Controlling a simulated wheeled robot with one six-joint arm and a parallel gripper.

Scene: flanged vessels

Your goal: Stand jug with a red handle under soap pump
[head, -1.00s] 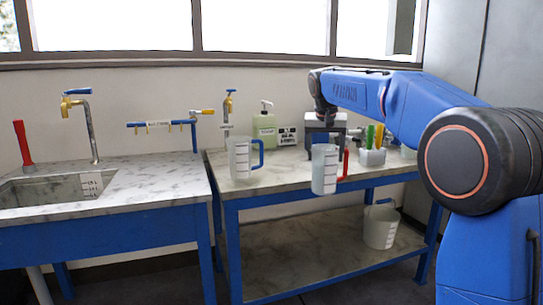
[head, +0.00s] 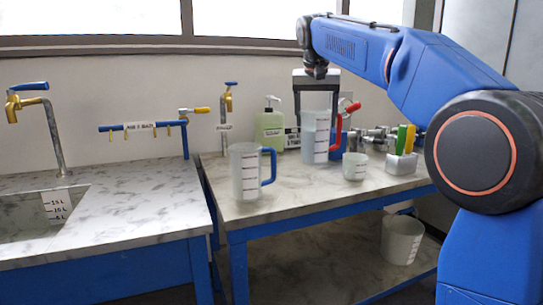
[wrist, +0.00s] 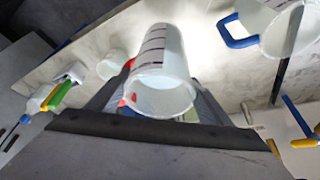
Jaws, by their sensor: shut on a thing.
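The jug with a red handle (head: 314,138) is pale, translucent and marked with a scale. My gripper (head: 318,118) comes down over it from above and is shut on it. The jug is upright; I cannot tell whether its base touches the bench. The soap pump (head: 270,128), a green bottle with a white pump head, stands at the back, left of the jug and apart from it. In the wrist view the jug (wrist: 163,75) lies between the fingers, with its red handle partly hidden.
A jug with a blue handle (head: 246,171) stands at the bench's left front. A small cup (head: 355,166) and a holder with coloured handles (head: 402,163) are to the right. A tap (head: 228,100) is behind. A bucket (head: 401,239) sits on the lower shelf.

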